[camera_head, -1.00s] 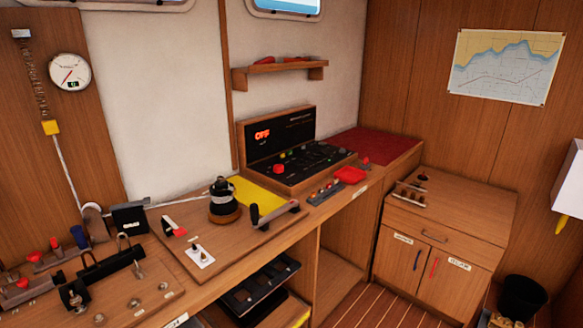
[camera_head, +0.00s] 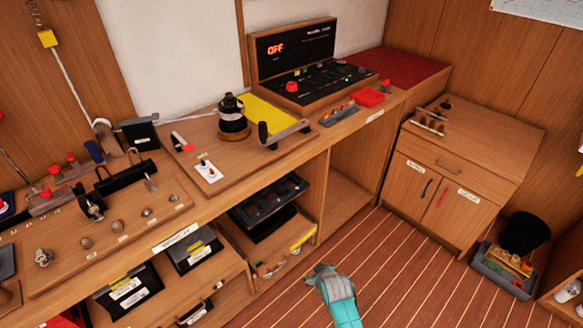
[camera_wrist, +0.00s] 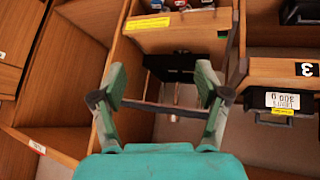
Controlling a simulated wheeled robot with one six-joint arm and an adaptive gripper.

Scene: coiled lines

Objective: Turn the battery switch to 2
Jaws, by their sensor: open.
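The console (camera_head: 285,63) stands on the counter at the back with a lit red "OFF" display (camera_head: 275,48). A red knob (camera_head: 291,87) sits at the left of its sloping panel, among smaller knobs. It may be the battery switch, but its labels are too small to read. My gripper (camera_head: 321,271), teal with grey fingers, is low in front of the counter, below and apart from the console. In the wrist view my gripper (camera_wrist: 161,76) is open with its fingers spread and nothing held. The console is not in the wrist view.
A winch (camera_head: 232,118) with a handle stands on a board left of the console. An open drawer (camera_head: 285,262) juts out under the counter near my gripper. The striped floor ahead is clear.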

